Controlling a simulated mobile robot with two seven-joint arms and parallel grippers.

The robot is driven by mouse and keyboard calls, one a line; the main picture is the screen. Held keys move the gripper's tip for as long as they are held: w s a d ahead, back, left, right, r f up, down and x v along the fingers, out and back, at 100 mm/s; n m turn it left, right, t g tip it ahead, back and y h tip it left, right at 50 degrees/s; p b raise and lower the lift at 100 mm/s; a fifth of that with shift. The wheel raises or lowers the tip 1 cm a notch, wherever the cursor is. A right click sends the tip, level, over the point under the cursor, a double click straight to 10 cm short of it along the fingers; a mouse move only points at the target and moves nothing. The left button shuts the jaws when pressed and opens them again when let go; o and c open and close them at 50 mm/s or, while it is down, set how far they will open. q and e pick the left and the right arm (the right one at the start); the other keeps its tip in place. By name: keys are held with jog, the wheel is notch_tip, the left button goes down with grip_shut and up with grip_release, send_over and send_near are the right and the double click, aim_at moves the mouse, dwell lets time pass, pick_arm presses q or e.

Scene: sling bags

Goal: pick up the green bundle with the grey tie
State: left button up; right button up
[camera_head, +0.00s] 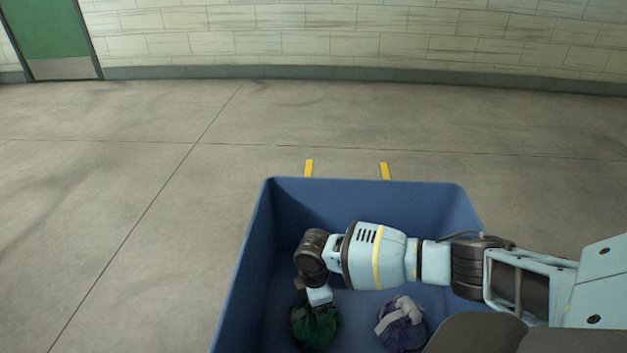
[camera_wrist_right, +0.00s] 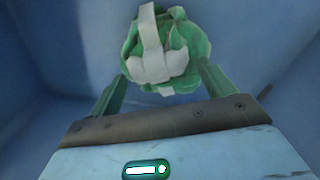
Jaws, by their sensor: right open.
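The green bundle (camera_head: 315,328) lies in the blue bin below my right wrist in the head view. In the right wrist view the green bundle (camera_wrist_right: 197,42) shows its pale grey tie (camera_wrist_right: 152,40), with a strap running up and a wider part across its near side. My right gripper (camera_wrist_right: 161,73) is open, with one finger at each side of the bundle's near end. I cannot tell whether the fingers touch it. In the head view my wrist and arm hide the fingers and part of the bundle. My left gripper is not in view.
A purple-blue bundle (camera_head: 401,325) with a light grey tie lies to the right in the same blue bin (camera_head: 258,235). The bin's walls stand around both bundles. Two yellow floor marks (camera_head: 309,168) lie behind the bin, and the floor around is clear.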

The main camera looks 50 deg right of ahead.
grip_shut()
dwell(0.6)
jog(key=shift+r, duration=0.2)
notch_tip(320, 180, up, 10)
jog(key=p, duration=0.5)
